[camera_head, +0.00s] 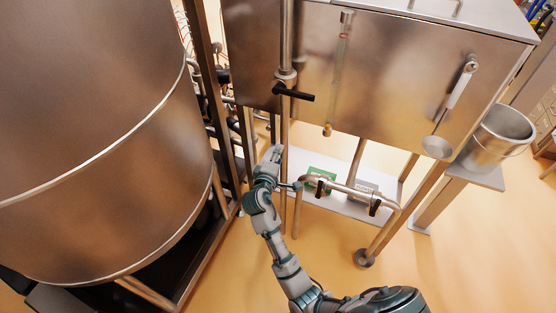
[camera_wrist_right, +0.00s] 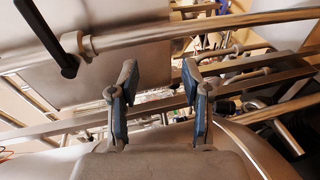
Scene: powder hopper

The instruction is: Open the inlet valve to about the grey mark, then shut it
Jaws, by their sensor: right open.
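The inlet valve seems to be the one with the black lever handle (camera_head: 295,92) on the vertical steel pipe in front of the hopper tank. The lever points right in the head view. It also shows in the wrist view as a black handle (camera_wrist_right: 48,38) at upper left, beside a metal collar on the pipe. My right gripper (camera_head: 274,153) is below the lever, beside the vertical pipe and apart from the handle. In the wrist view my right gripper (camera_wrist_right: 159,76) has its fingers spread with nothing between them. I cannot make out a grey mark. My left gripper is not in view.
A large steel vessel (camera_head: 90,130) fills the left. A bucket (camera_head: 497,138) stands at right. A lower horizontal pipe (camera_head: 345,189) with dark handles runs near my right arm.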

